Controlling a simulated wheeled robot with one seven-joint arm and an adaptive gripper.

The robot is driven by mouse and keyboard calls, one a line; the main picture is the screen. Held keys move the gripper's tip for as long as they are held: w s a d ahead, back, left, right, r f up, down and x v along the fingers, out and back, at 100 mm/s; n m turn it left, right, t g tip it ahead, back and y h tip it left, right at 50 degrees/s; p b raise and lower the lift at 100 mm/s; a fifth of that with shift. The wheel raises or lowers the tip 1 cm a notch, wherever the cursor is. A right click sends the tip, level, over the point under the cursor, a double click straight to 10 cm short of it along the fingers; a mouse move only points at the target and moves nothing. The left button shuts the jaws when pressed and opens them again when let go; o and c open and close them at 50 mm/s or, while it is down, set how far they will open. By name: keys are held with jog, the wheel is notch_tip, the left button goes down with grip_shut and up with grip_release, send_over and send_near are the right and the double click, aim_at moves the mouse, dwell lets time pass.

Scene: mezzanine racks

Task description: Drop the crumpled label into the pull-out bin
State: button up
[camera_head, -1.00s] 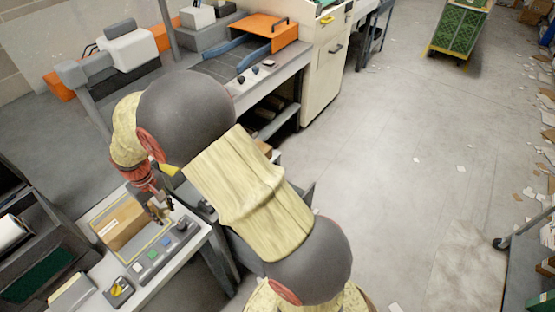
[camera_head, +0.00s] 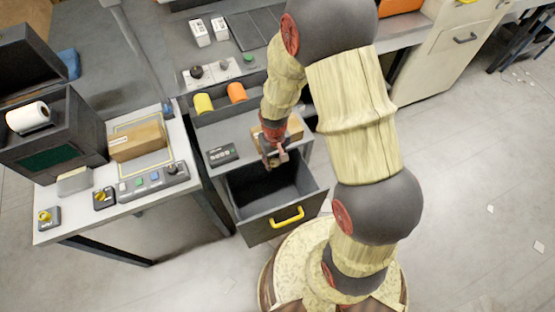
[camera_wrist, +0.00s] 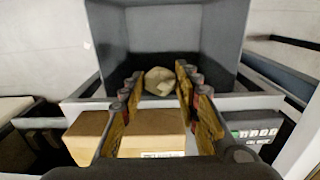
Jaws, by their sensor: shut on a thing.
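The crumpled label (camera_wrist: 159,80) is a small beige wad between the two fingertips of my gripper (camera_wrist: 156,84) in the wrist view. My gripper is shut on it. In the head view my gripper (camera_head: 274,160) hangs pointing down over the back part of the pull-out bin (camera_head: 287,217). The bin is a dark grey drawer with a yellow handle, pulled open and looking empty. Its grey wall fills the space behind the label in the wrist view (camera_wrist: 225,35). The label is too small to make out clearly in the head view.
A cardboard box (camera_wrist: 145,128) sits on the counter just behind the bin. A small keypad (camera_head: 221,154) lies left of it. The side table (camera_head: 75,213) at left carries another carton (camera_head: 137,141) and a button panel (camera_head: 153,181). Open floor lies at right.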

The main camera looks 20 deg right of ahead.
aim_at(275, 162)
jog(key=shift+s+f, duration=0.35)
jog(key=shift+f, duration=0.1)
notch_tip(275, 162, down, 6)
jog(key=b, duration=0.4)
jog(key=shift+w+a+r+b, duration=0.1)
jog(key=shift+r+b, duration=0.15)
jog(key=shift+b, duration=0.05)
jog(key=o, duration=0.8)
jog(key=shift+r, duration=0.1)
notch_tip(275, 162, up, 12)
jog(key=shift+f, duration=0.1)
